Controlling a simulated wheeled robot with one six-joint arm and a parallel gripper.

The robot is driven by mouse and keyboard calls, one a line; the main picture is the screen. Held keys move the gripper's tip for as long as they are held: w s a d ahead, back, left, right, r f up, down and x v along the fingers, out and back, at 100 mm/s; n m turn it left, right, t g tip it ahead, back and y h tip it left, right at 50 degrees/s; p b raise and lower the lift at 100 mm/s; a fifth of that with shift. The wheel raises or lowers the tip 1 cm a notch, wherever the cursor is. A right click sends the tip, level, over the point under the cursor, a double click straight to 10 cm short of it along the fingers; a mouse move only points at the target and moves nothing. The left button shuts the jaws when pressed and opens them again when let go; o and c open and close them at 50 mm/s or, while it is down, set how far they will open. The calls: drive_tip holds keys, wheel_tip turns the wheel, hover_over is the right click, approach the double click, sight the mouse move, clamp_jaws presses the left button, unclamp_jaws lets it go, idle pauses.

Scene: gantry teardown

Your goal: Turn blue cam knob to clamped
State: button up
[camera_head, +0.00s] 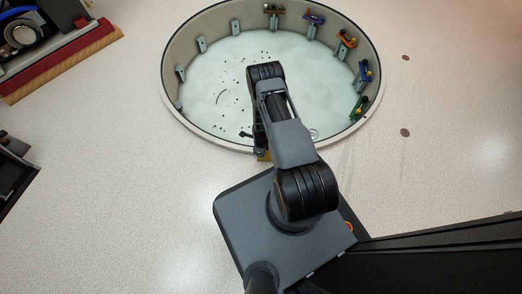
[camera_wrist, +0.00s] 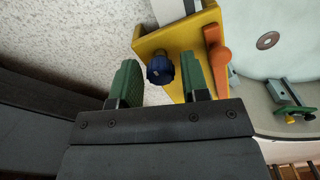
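The blue cam knob (camera_wrist: 160,68) is a dark blue lobed knob on a yellow bracket (camera_wrist: 178,38) in the wrist view. An orange lever (camera_wrist: 218,58) stands on the same bracket to the right of the knob. My gripper (camera_wrist: 159,64) is open, with one green finger to the left of the knob and one to its right. Gaps show between knob and fingers; whether the knob lies at fingertip depth I cannot tell. In the head view, only a bit of yellow (camera_head: 264,156) shows beside my arm at the pit's near rim; the knob is hidden there.
A round pit (camera_head: 183,112) with a pale, speckled floor lies ahead. Several coloured clamps, such as a blue one (camera_head: 364,71) and a green one (camera_head: 360,108), line its inner wall. Machinery on a red base (camera_head: 62,59) stands far left. Floor right of the pit is mostly clear.

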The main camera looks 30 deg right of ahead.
drive_tip(key=shift+o, duration=0.8)
wheel_tip(320, 180, up, 14)
drive_tip(key=p, duration=0.7)
drive_tip(key=shift+f, duration=0.1)
